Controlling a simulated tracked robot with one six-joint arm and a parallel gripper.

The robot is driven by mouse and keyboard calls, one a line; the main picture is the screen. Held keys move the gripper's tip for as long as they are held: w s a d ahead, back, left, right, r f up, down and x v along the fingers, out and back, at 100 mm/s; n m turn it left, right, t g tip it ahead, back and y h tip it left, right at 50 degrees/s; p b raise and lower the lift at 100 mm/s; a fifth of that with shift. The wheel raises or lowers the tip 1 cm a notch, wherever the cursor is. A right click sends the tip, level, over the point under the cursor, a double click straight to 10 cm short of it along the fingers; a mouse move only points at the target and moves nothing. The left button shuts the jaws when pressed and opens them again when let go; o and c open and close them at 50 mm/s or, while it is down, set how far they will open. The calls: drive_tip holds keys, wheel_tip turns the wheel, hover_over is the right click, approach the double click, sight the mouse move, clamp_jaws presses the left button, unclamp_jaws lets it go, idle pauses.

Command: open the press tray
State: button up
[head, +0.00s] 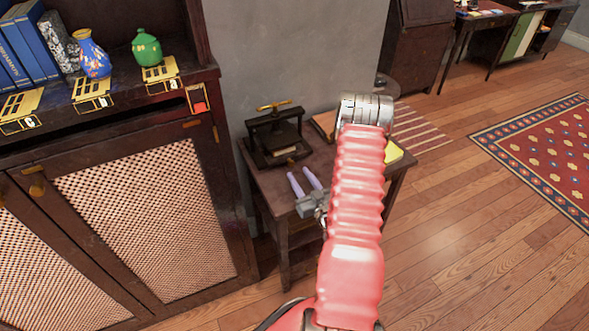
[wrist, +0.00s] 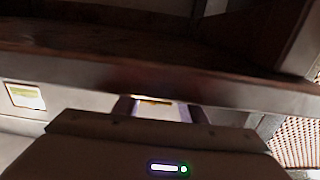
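The dark book press (head: 275,135) with a brass handle on top stands on a small wooden side table. The tray (head: 286,151) appears as a pale strip low in its front, with a small brass knob (head: 291,160) before it. How far the tray is out cannot be told. My gripper (head: 299,172) has two lavender fingers spread apart, with nothing seen between them. It is just in front of the press, apart from the knob in the picture. In the wrist view, the gripper (wrist: 155,106) shows mostly as fingertips beyond its dark body.
A cabinet with mesh doors (head: 145,215) stands close on the left, with a blue vase (head: 92,55) and a green jar (head: 146,47) on its shelf. A yellow item (head: 394,153) lies at the table's right. Open floor lies to the right.

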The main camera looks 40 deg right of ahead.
sight(292, 165)
drive_tip(key=shift+x, duration=2.4)
drive_tip(key=shift+c, duration=0.5)
clamp_jaws()
